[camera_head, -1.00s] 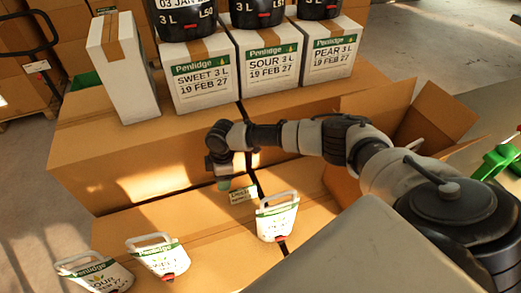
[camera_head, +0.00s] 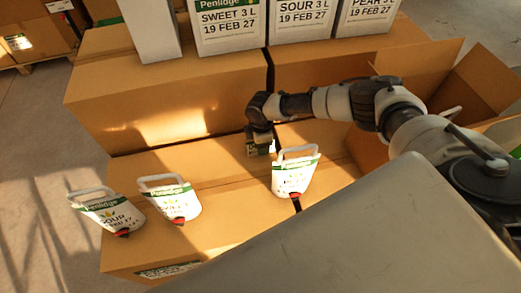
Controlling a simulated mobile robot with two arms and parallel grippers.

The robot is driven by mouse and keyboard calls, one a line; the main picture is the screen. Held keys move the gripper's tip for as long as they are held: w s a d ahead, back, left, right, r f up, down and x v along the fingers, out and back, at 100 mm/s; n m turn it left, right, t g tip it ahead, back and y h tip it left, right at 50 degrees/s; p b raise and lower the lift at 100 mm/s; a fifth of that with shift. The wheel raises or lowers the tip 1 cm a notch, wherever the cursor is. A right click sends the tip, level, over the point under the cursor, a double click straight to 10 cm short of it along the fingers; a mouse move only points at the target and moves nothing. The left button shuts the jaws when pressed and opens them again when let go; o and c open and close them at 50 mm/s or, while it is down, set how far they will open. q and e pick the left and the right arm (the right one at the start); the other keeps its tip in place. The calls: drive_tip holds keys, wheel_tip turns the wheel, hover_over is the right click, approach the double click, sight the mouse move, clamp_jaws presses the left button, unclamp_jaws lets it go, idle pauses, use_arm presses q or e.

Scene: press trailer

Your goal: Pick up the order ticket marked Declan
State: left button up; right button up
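A small pale ticket (camera_head: 252,150) with dark print lies on the front cardboard surface, close to the taller boxes behind. Its print is too small to read as a name. My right gripper (camera_head: 260,143), whose arm comes in from the right, points down right at the ticket and covers part of it. Its fingers are too dark and small to tell whether they are open or shut on the ticket. My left gripper is not in view.
A white pouch (camera_head: 295,174) stands just right of the ticket. Two more pouches, a left one (camera_head: 107,211) and a middle one (camera_head: 172,199), are at the left. White Penlidge cartons (camera_head: 229,24) stand on the rear box (camera_head: 170,95). An open carton (camera_head: 480,85) is at the right.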

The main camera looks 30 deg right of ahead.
drive_tip(key=shift+w+f+b, duration=0.1)
drive_tip(key=shift+f+b, duration=0.2)
drive_tip(key=shift+f, duration=0.5)
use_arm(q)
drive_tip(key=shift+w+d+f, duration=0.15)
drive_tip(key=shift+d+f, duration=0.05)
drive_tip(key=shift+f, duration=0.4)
use_arm(e)
drive_tip(key=c, duration=1)
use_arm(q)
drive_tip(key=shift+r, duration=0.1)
use_arm(e)
drive_tip(key=shift+r, duration=0.15)
